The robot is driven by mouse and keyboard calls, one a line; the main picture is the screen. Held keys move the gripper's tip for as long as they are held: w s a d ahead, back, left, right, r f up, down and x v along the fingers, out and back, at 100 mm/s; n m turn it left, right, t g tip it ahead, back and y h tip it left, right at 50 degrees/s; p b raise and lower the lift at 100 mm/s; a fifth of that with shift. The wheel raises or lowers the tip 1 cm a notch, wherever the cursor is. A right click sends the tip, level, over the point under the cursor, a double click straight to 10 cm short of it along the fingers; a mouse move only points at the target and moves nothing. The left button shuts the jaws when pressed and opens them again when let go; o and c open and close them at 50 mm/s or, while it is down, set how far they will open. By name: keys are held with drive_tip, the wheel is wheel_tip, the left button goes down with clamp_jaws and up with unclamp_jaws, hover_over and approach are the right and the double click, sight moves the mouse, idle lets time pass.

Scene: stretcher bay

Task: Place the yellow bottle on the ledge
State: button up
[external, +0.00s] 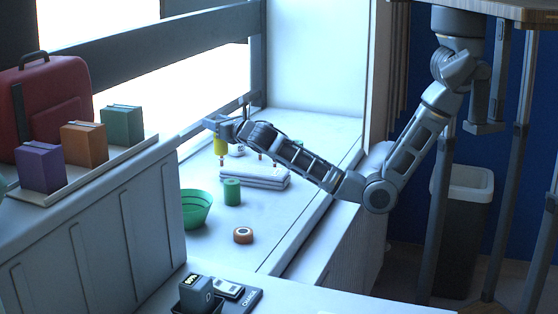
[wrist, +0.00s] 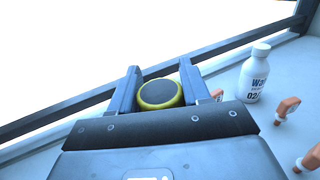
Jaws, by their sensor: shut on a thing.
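The yellow bottle (external: 220,145) is upright in my gripper (external: 217,127), near the window bar in the external view. In the wrist view the yellow bottle (wrist: 160,94) shows from above as a dark round top with a yellow rim. My gripper (wrist: 158,88) is shut on it, with one finger on each side. The pale ledge (external: 290,222) runs below the window and carries several things. I cannot tell whether the bottle's base touches the ledge or hangs just above it.
A white bottle (wrist: 254,74) stands right of my gripper. Orange-topped pegs (wrist: 287,107) are near it. The dark window bar (wrist: 60,119) is close behind.

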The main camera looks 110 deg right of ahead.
drive_tip(key=w+a+r+n+t+y, duration=0.1)
drive_tip(key=w+a+n+t+y, duration=0.15)
drive_tip(key=a, duration=0.95)
drive_tip(key=w+a+n+t+y+b, duration=0.1)
drive_tip(key=w+a+n+t, duration=0.15)
drive_tip(key=a, duration=0.85)
drive_tip(key=w+a+r+n+t+y, duration=0.1)
drive_tip(key=w+a+t+y, duration=0.2)
drive_tip(key=a, duration=0.9)
drive_tip(key=s+a+r+n+t+y, duration=0.1)
drive_tip(key=s+a+n+y, duration=0.25)
drive_tip(key=a, duration=0.75)
drive_tip(key=s+a+n+t+y+b, duration=0.1)
drive_tip(key=s+a+n+y, duration=0.3)
drive_tip(key=a, duration=0.7)
drive_tip(key=s+a+r+t+y, duration=0.1)
drive_tip(key=s+a+y, duration=0.3)
drive_tip(key=a, duration=0.7)
drive_tip(key=a+f+h+b, duration=0.1)
drive_tip(key=a+f+b, duration=0.2)
drive_tip(key=a+f, duration=0.7)
drive_tip(key=shift+w+a+f, duration=0.2)
drive_tip(key=shift+a+f, duration=0.15)
drive_tip(key=shift+a, duration=0.55)
drive_tip(key=shift+f, duration=0.15)
drive_tip(key=o, duration=1.2)
drive_tip(key=shift+c, duration=0.2)
